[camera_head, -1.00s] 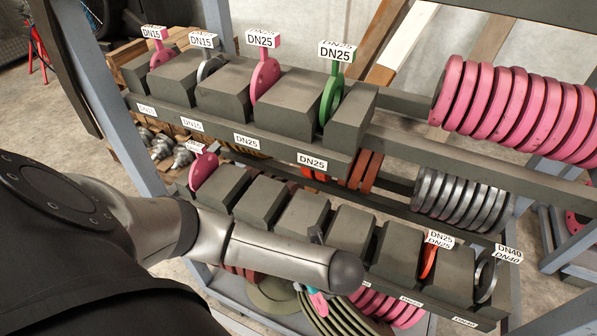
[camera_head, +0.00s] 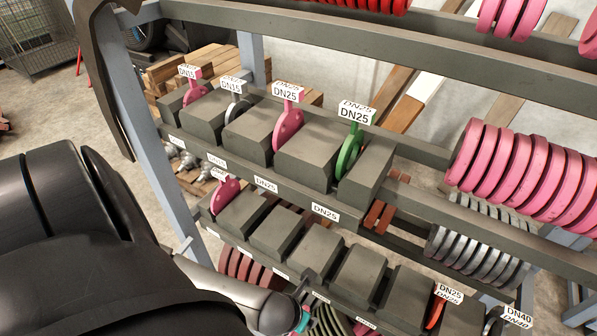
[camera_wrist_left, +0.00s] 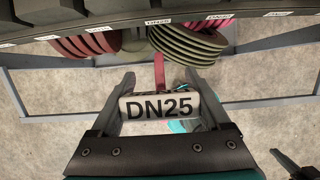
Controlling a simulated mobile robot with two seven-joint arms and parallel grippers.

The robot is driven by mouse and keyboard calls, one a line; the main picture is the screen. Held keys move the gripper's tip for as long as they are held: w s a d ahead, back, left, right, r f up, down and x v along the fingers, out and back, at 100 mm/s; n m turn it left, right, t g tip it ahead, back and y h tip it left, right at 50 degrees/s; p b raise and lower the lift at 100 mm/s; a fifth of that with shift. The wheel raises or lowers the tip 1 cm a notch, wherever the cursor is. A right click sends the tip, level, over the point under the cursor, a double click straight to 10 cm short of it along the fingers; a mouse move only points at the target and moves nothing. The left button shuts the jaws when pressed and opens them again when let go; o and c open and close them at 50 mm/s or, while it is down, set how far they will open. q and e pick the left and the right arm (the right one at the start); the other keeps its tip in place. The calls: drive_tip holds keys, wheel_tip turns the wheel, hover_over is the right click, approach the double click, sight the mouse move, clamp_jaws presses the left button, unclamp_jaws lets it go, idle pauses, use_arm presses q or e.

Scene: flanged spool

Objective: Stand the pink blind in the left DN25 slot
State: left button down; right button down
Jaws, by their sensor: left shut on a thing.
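My left gripper (camera_wrist_left: 160,98) is shut on a white tag marked DN25 (camera_wrist_left: 159,106), with a pinkish-red stem (camera_wrist_left: 159,70) beyond it. The blind's disc is hidden below. One label on the rail in the wrist view reads DN25 (camera_wrist_left: 158,22); the others are too small to read surely.
The upper row holds two pink blinds (camera_head: 289,128) (camera_head: 193,92), a grey one (camera_head: 236,108) and a green one (camera_head: 349,152). The lower row holds a pink blind (camera_head: 226,194) at left and an orange-red one (camera_head: 436,310) at right. Coiled dark-green rings (camera_wrist_left: 188,45) hang below the rail.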

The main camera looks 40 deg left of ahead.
use_arm(q)
drive_tip(key=w+a+f+b, duration=0.1)
drive_tip(key=w+a+b, duration=0.1)
drive_tip(key=w+b, duration=0.4)
drive_tip(key=w+a+f+b, duration=0.1)
drive_tip(key=w+a+b, duration=0.2)
drive_tip(key=w, duration=1.4)
drive_tip(key=shift+a+f+b, duration=0.2)
drive_tip(key=shift+f+b, duration=0.05)
drive_tip(key=shift+b, duration=1.75)
drive_tip(key=shift+c, duration=1.5)
unclamp_jaws()
drive_tip(key=o, duration=0.3)
drive_tip(key=shift+s+f, duration=0.1)
drive_tip(key=shift+s, duration=0.05)
